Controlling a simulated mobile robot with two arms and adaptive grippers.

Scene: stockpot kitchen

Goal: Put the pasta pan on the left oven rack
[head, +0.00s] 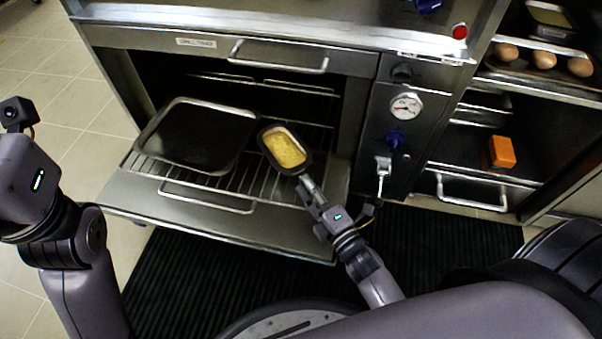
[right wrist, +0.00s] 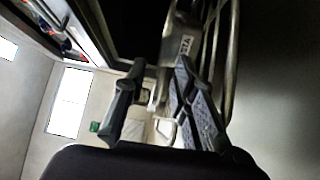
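The pasta pan, a small dark pan with yellow food (head: 285,148), is over the right part of the pulled-out oven rack (head: 262,186), right of a large dark tray. I cannot tell whether it rests on the wires. My right gripper (head: 306,187) is at the pan's near end. In the right wrist view its fingers (right wrist: 157,82) stand apart with background showing between them. The pan's labelled side (right wrist: 187,45) is just beyond the right finger; contact is unclear. My left arm is at the left edge of the head view; its fingers do not show.
The large dark tray (head: 200,137) covers the rack's left part. The open oven door (head: 225,222) lies below the rack. A control panel with a gauge (head: 405,107) stands right of the oven. Further right, shelves hold eggs (head: 544,59) and an orange block (head: 502,152).

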